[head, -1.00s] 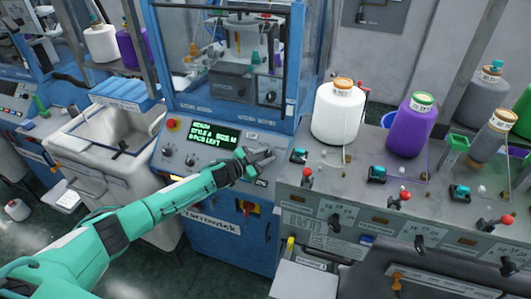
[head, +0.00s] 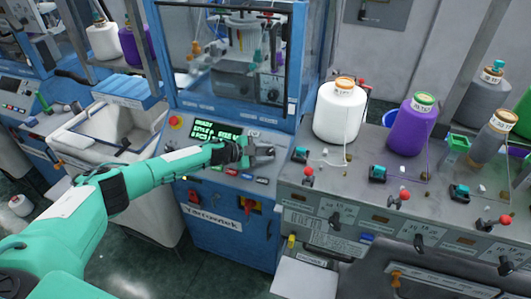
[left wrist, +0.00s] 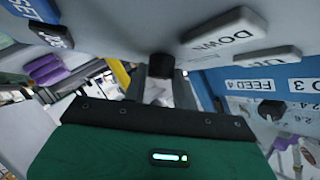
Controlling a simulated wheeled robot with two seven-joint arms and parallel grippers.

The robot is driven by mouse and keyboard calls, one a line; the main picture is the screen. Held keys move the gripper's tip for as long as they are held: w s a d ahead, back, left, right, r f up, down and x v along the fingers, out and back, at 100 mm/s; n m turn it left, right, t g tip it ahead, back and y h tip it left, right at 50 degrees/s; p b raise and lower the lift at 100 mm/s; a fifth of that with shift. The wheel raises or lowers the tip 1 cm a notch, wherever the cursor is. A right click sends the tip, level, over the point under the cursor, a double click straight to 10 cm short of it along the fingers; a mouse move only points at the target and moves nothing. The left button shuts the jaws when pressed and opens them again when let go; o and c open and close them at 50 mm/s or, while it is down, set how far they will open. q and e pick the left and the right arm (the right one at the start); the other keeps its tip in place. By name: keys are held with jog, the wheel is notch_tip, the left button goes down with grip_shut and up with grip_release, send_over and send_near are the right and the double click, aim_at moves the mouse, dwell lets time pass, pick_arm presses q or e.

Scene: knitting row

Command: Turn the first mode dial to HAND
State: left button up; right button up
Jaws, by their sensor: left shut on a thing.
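My left gripper (head: 264,152) is at the right part of the sloping control panel on the blue knitting machine, right of the green-lettered display (head: 213,130). In the left wrist view my gripper (left wrist: 163,90) is shut on a short black dial (left wrist: 161,66) that stands out from the grey panel. In the head view the gripper hides this dial. No HAND mark or pointer position can be read on it. My right gripper is out of view.
A DOWN key (left wrist: 225,32) and another key (left wrist: 253,57) sit close beside the dial. A red button (head: 175,121) is on the panel's left. A grey bench (head: 330,180) with yarn cones, including a white one (head: 341,112), adjoins on the right.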

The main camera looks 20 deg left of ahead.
pick_arm(q)
jog(key=o, duration=1)
jog(key=shift+c, duration=0.2)
jog(key=b+v, duration=0.3)
jog(key=v, duration=1)
jog(key=shift+s+a+r+b, duration=0.25)
jog(key=shift+a+b, duration=0.05)
jog(key=shift+b, duration=0.05)
